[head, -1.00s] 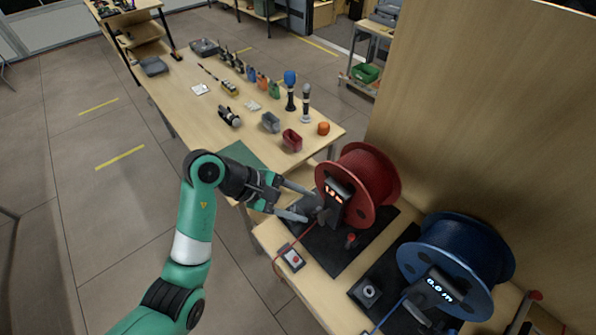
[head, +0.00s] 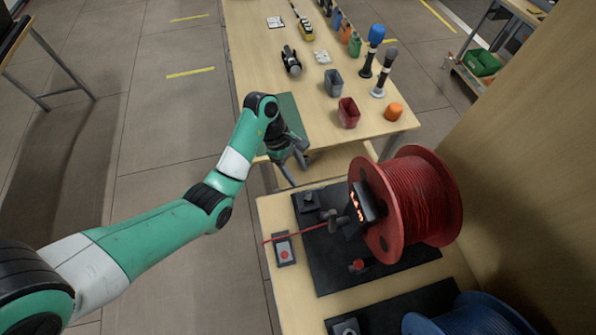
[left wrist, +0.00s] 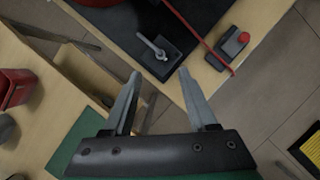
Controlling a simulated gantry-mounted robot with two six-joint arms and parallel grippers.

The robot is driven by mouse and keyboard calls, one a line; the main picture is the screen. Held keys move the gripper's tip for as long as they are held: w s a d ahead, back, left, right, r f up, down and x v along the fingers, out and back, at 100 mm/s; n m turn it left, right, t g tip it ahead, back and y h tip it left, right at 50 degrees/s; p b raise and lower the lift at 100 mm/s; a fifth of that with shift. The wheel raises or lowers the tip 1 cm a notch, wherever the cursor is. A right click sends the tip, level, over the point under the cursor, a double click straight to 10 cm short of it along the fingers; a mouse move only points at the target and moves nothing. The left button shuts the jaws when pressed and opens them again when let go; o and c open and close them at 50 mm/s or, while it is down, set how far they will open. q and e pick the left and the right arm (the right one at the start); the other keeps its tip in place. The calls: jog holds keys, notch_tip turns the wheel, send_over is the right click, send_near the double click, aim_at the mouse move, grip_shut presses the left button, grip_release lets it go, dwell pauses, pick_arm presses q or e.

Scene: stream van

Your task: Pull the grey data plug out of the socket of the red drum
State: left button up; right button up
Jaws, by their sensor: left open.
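The red drum (head: 418,200) stands on a black mat (head: 325,265), with a lit display box (head: 362,203) on its left face. A grey plug (head: 336,220) with a red cable (head: 295,234) sits beside the display's base, and looks seated there; the socket itself is hidden. My left gripper (head: 298,174) is open and empty, up and left of the plug and apart from it. In the left wrist view, its fingers (left wrist: 160,76) point toward a dark block with a grey lever (left wrist: 158,47); the plug is not visible there.
The dark block (head: 308,201) stands at the mat's left corner. A red-button box (head: 284,250) lies left of the mat. The blue drum (head: 470,318) is at the lower right. A long table (head: 300,90) holds a red bin (head: 348,112) and an orange cap (head: 393,112).

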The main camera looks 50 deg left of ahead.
aim_at(307, 192)
pick_arm(q)
jog(key=b+x, duration=0.6)
jog(key=shift+s+a+f, duration=0.1)
jog(key=shift+f, duration=0.25)
jog(key=b+x, duration=0.1)
jog(key=x, duration=0.2)
jog(key=shift+d+f, duration=0.3)
jog(key=shift+w+d+f, duration=0.25)
jog(key=shift+f, duration=0.3)
grip_shut()
